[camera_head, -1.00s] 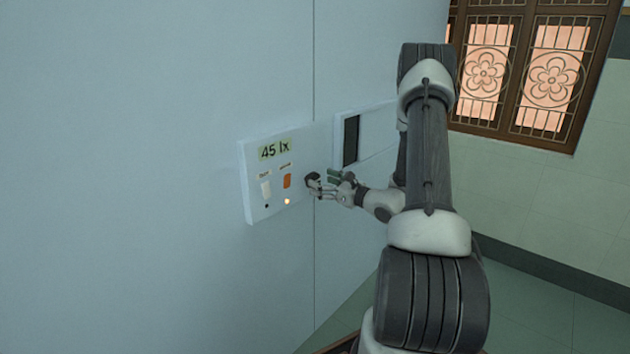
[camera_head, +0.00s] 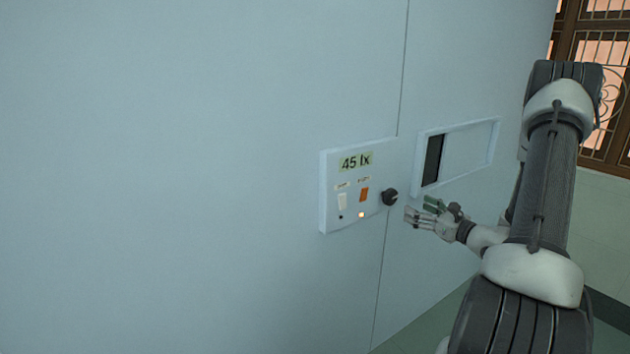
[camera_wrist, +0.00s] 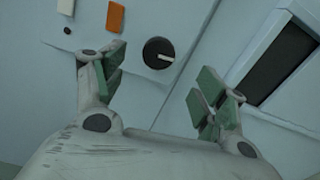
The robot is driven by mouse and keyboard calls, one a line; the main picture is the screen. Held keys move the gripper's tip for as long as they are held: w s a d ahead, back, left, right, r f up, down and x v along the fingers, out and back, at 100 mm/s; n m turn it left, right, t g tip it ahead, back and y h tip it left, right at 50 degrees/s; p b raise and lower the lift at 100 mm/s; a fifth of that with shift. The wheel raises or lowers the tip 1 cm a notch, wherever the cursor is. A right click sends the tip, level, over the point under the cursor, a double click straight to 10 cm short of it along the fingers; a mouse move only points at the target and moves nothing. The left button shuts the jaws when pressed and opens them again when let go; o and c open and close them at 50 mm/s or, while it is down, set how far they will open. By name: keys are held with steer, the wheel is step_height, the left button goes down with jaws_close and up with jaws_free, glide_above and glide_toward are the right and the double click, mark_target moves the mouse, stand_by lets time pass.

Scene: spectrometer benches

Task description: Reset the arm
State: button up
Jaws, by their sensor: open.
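My gripper (camera_head: 422,208) is open and empty in front of the wall, just right of the control panel (camera_head: 330,205). In the wrist view my gripper (camera_wrist: 160,90) has its green-padded fingers spread wide, with the black knob (camera_wrist: 158,52) showing beyond the gap between them. In the head view the knob (camera_head: 390,197) is at the panel's right edge, apart from the fingers. My arm reaches in from the right.
The panel has a "45 lx" display (camera_head: 356,161), a white switch (camera_head: 342,201), an orange switch (camera_head: 363,195) and a lit lamp (camera_head: 361,215). A framed recess (camera_head: 433,160) with a dark opening is right of it. A latticed window (camera_head: 600,130) stands at far right.

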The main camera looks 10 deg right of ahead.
steer(key=s+a+n+g+y, duration=0.2)
steer(key=s+a+n+g, duration=0.45)
steer(key=s, duration=0.45)
steer(key=s+a+n+g+y, duration=0.2)
steer(key=s+a+n+g, duration=0.4)
steer(key=s+n+g, duration=0.3)
steer(key=s+d+r+n+g+h, duration=0.2)
steer(key=s+d+r+n+h, duration=0.1)
steer(key=s+r+n+h, duration=0.6)
steer(key=a+r+n+t+h, duration=0.1)
steer(key=a+r+n+t, duration=0.3)
steer(key=r, duration=0.5)
steer(key=shift+s+a+r+n+t, duration=0.15)
steer(key=shift+s+r+n+t, duration=0.25)
steer(key=shift+n, duration=0.85)
steer(key=shift+w, duration=0.1)
